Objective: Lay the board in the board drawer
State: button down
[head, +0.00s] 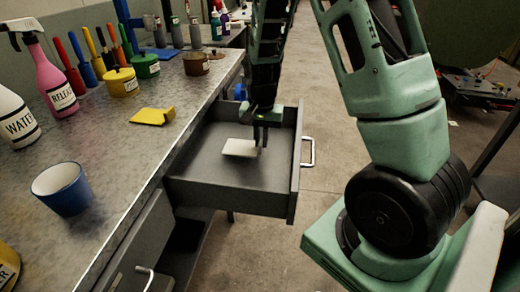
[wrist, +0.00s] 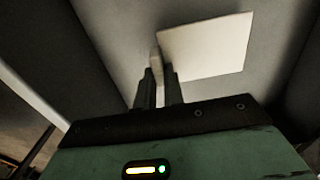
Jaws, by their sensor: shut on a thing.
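The board (head: 240,148) is a flat, pale rectangle inside the open board drawer (head: 205,190), near the middle of its floor. My gripper (head: 260,145) reaches down into the drawer from above, at the right end of the board. In the wrist view my gripper (wrist: 158,90) is shut on a small upright part at the edge of the board (wrist: 207,48). I cannot tell whether the board touches the drawer floor or hangs just above it.
The drawer stands pulled out from the grey workbench (head: 110,160), with its handle (head: 308,152) on the right. The drawer's remaining floor looks empty.

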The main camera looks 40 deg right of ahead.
jog(key=shift+f, duration=1.7)
jog(key=shift+f, duration=0.1)
jog(key=c, duration=1.5)
grip_release()
